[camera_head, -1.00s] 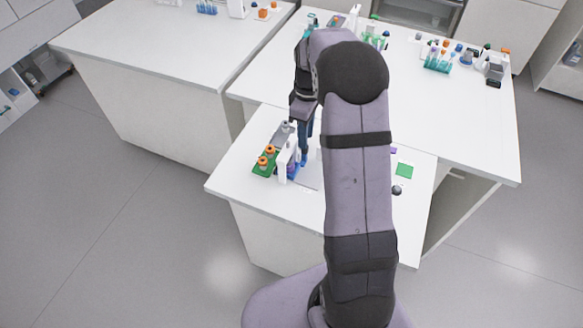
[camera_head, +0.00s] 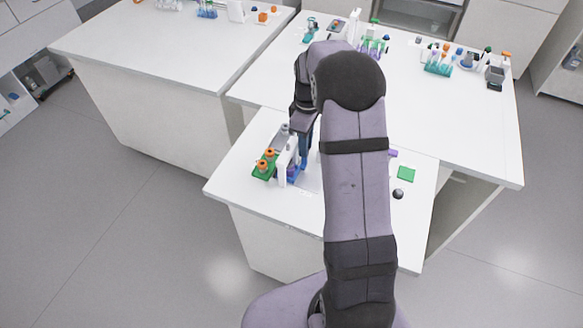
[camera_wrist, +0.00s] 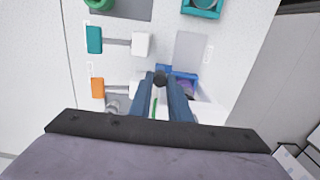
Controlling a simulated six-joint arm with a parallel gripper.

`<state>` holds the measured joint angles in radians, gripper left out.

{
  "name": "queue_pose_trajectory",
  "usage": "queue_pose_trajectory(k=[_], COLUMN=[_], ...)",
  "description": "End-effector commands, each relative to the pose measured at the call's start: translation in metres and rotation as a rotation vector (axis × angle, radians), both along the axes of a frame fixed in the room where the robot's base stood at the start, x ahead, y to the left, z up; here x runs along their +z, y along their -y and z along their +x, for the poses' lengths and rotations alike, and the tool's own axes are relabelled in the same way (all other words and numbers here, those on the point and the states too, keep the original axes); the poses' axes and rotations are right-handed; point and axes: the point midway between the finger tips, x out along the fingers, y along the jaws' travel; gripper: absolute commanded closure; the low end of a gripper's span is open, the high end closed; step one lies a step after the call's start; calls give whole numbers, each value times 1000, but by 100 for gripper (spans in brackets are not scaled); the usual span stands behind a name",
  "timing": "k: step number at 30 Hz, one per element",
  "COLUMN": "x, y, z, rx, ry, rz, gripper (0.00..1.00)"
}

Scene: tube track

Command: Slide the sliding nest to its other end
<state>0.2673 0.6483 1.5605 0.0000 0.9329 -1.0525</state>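The sliding nest appears to be the blue part (camera_wrist: 183,72) just beyond my fingertips in the wrist view, partly hidden by them. A pale grey flat plate (camera_wrist: 191,47) lies next to it. In the head view blue shows low beside a white upright piece (camera_head: 283,167) on the near bench. My gripper (camera_wrist: 160,79) points down there, with a dark round knob-like piece at its fingertips. A narrow gap shows between the blue fingers. I cannot tell whether they grip the knob or only stand around it. My gripper also shows in the head view (camera_head: 303,152).
A green rack (camera_head: 263,174) with orange-capped tubes stands close left of the gripper. A green square (camera_head: 406,174) and a dark ball (camera_head: 398,194) lie to the right. In the wrist view, teal (camera_wrist: 94,39) and orange (camera_wrist: 97,88) blocks sit left.

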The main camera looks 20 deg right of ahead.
Motion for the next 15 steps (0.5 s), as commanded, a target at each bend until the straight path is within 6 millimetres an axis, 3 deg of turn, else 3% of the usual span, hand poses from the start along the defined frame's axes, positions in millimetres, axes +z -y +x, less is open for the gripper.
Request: queue_pose_trajectory(k=[15], x=[0], y=[9], z=[-8], rx=[-2], ry=[0], rz=[0], gripper=[99])
